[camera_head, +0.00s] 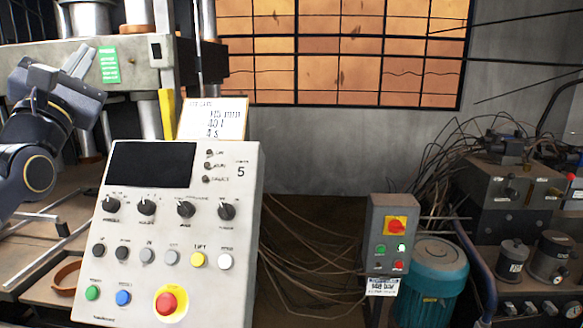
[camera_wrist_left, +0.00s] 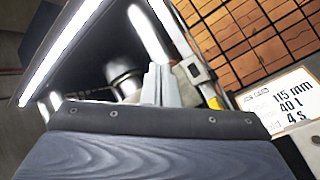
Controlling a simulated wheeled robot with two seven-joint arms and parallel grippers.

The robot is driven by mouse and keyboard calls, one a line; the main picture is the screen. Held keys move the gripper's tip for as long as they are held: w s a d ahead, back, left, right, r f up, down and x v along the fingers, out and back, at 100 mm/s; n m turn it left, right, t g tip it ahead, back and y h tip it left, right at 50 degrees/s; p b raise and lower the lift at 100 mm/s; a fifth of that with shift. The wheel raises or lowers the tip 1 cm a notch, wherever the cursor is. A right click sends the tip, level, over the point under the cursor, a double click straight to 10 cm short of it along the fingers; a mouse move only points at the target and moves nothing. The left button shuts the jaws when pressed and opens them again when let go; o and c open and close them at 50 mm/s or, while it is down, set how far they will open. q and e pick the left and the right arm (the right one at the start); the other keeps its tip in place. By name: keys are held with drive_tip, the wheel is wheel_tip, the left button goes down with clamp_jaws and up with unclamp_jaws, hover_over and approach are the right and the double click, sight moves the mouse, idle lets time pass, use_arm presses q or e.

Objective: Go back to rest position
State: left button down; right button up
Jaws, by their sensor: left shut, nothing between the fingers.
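My left gripper (camera_head: 80,60) is at the upper left of the head view, raised in front of the press frame, with its fingers pointing up. The fingers are shut with nothing between them. In the left wrist view the closed fingers (camera_wrist_left: 158,85) stand up in the middle, beyond the dark wrist housing. My left arm comes in from the left edge. My right gripper is in neither view.
A control panel (camera_head: 150,240) with a dark screen, knobs and buttons stands close to the right of my left arm. The press frame (camera_head: 140,50) is behind. A switch box (camera_head: 392,225), a teal motor (camera_head: 435,275) and hydraulic blocks (camera_head: 510,185) are right.

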use_arm(q)
drive_tip(key=s+d+f+m+g, duration=0.15)
drive_tip(key=f+m+g, duration=0.3)
drive_tip(key=f, duration=0.55)
drive_tip(key=s+d+f+m+g+h, duration=0.1)
drive_tip(key=s+f+m+g, duration=0.3)
drive_tip(key=f, duration=0.5)
drive_tip(key=s+d+f+m+g, duration=0.15)
drive_tip(key=f+m, duration=0.35)
drive_tip(key=f, duration=0.5)
drive_tip(key=s+d+f+m+g+h, duration=0.1)
drive_tip(key=s+d+f+m+g, duration=0.1)
drive_tip(key=s+f, duration=0.4)
drive_tip(key=s+d+f+m+g+h, duration=0.1)
drive_tip(key=s+d+f+m+g, duration=0.2)
drive_tip(key=s+f+m, duration=0.3)
drive_tip(key=s+d+f+m+g+h, duration=0.1)
drive_tip(key=s+f+m+g, duration=0.3)
drive_tip(key=f, duration=0.5)
drive_tip(key=s+d+m, duration=0.1)
drive_tip(key=s, duration=0.1)
drive_tip(key=shift+s+d+f+g, duration=0.3)
drive_tip(key=shift+s+d+f, duration=0.05)
drive_tip(key=shift+f, duration=0.05)
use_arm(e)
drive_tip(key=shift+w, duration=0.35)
